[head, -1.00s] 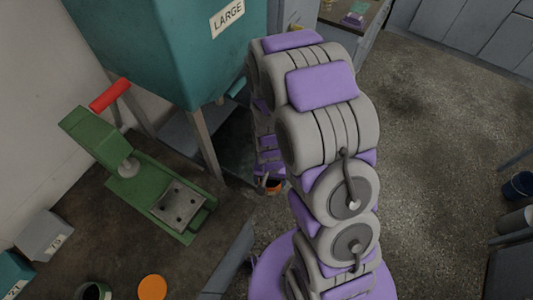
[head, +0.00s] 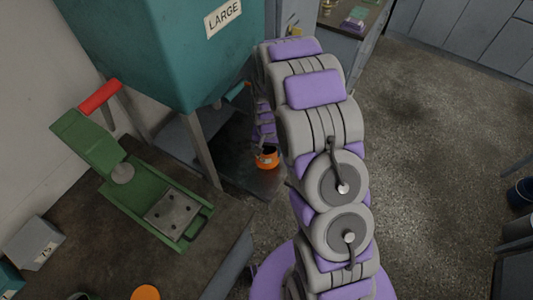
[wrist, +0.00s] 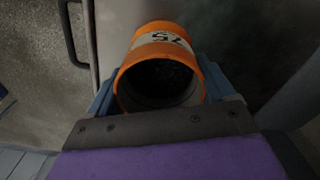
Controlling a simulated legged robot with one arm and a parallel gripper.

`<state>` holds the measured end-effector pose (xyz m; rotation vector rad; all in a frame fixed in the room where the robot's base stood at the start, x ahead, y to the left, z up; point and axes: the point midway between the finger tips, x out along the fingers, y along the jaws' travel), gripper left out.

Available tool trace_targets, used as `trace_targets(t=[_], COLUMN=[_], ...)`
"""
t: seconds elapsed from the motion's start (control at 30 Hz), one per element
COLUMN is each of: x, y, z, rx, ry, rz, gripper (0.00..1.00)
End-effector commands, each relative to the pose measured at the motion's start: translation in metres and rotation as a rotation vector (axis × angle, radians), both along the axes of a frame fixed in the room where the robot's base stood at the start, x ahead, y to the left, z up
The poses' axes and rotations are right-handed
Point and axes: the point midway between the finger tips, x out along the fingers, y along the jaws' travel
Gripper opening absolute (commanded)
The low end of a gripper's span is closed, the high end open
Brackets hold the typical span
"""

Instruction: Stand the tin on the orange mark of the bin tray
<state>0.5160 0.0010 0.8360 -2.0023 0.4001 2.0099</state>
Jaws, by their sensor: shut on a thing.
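The tin (wrist: 162,82) is an orange cylinder with a dark open top and a white label with dark characters. In the wrist view it sits between the blue-grey fingers of my gripper (wrist: 160,90), which is shut on it. In the head view the tin (head: 267,158) shows small below my arm, in front of the dark tray-like surface (head: 240,172) under the teal bin (head: 165,45). I cannot tell whether it touches that surface. I cannot make out an orange mark there; my arm and the tin cover part of the area.
The bin's grey leg (head: 202,150) stands left of the tin. A green press (head: 140,185) with a red handle (head: 100,97) stands on the dark bench at left. An orange disc (head: 146,293) lies at the bench front. Open floor (head: 420,130) is at right.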

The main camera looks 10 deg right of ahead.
Motion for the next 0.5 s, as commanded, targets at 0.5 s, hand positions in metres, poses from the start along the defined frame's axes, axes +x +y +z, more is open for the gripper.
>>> trace_targets(t=[0.5], x=[0.006], y=[0.0], z=[-0.037], rx=[-0.001], ry=[-0.003], rz=[0.0], gripper=[0.5])
